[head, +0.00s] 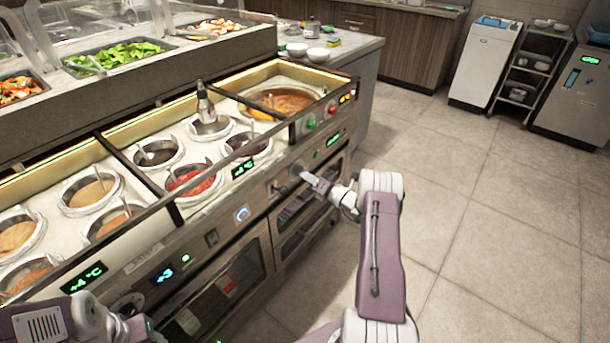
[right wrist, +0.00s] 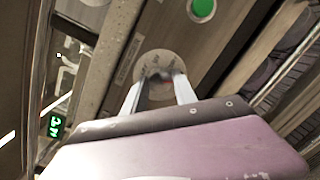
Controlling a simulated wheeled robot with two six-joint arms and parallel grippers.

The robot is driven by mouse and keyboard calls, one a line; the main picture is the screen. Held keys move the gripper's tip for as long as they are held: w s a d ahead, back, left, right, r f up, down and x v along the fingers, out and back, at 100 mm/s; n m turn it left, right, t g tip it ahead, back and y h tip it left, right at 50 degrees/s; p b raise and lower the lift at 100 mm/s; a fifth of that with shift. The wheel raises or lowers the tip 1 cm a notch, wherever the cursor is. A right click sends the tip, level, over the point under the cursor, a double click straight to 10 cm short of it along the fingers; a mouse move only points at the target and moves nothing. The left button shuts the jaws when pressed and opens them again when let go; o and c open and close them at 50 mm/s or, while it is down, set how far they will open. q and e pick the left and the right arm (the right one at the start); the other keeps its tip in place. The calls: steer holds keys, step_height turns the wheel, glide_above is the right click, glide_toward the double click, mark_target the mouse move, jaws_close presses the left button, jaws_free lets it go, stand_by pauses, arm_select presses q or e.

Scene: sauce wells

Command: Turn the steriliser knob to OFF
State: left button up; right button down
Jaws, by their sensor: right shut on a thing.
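The knob sits on a round grey dial plate (right wrist: 152,62) on the counter's front panel; small markings on the plate are too blurred to read. My right gripper (head: 306,175) is at this dial in the head view and hides most of it. In the right wrist view its two pale fingers (right wrist: 158,84) close around the knob, one on each side. The knob's pointer direction cannot be made out. My left arm shows at the lower left of the head view; its fingertips do not show.
A green button (right wrist: 202,9) sits beside the dial. The counter (head: 140,262) holds several sauce wells and a larger soup well (head: 281,101). Lit displays (head: 84,278) and oven doors line its front. The tiled floor (head: 480,215) to the right is clear.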

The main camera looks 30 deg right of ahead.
steer(key=shift+f+n+g+y+b, duration=0.15)
steer(key=shift+n+y+b, duration=0.3)
steer(key=shift+n+b, duration=4.35)
steer(key=shift+n+g+y+b, duration=0.1)
steer(key=shift+n+y+b, duration=0.4)
steer(key=shift+n+b, duration=4.35)
steer(key=shift+f+n+g+y+b, duration=0.15)
steer(key=shift+n+y+b, duration=0.3)
steer(key=shift+n+b, duration=4.35)
steer(key=n+p, duration=0.2)
steer(key=n, duration=0.1)
steer(key=shift+r+p, duration=0.1)
steer(key=shift+p, duration=0.25)
steer(key=c, duration=1)
jaws_free()
